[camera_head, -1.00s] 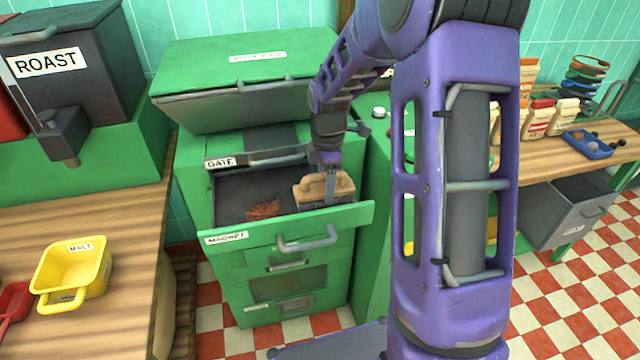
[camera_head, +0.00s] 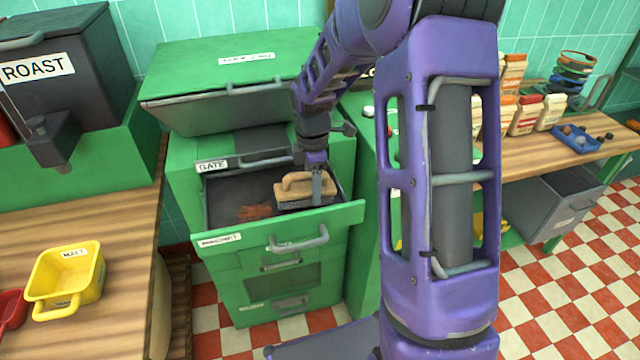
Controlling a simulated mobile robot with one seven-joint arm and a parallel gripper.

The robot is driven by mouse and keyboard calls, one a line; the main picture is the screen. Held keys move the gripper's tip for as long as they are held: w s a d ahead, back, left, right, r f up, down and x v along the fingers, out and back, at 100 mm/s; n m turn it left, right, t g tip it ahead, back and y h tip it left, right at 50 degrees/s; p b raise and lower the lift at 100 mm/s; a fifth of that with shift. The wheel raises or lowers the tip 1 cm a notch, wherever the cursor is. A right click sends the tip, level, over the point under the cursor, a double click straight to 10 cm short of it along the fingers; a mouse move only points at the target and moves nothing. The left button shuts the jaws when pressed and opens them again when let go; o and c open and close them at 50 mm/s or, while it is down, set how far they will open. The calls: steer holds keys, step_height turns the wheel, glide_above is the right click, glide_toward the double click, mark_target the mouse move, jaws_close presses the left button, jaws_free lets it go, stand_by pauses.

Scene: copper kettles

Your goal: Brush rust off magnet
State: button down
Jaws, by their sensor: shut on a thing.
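The magnet drawer (camera_head: 222,240) of the green machine is pulled open, with a dark plate inside. A reddish-brown patch of rust (camera_head: 254,212) lies on the plate, left of the middle. A brush (camera_head: 292,190) with a wooden back and handle and dark bristles is over the right part of the drawer. My gripper (camera_head: 318,188) is shut on the brush at its right end. Whether the bristles touch the plate is hard to tell.
The gate drawer (camera_head: 240,162) sits just above, beneath the sloped green lid (camera_head: 235,70). Paper bags (camera_head: 525,115) and a blue tray (camera_head: 575,140) stand on the right counter.

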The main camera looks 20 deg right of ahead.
mark_target(297, 188)
steer(key=shift+a+f, duration=0.1)
steer(key=shift+a, duration=1.8)
steer(key=shift+w+a, duration=0.2)
steer(key=shift+a, duration=3.35)
steer(key=shift+a+f, duration=0.15)
steer(key=shift+a, duration=3.3)
steer(key=shift+r, duration=0.2)
steer(key=shift+w, duration=0.2)
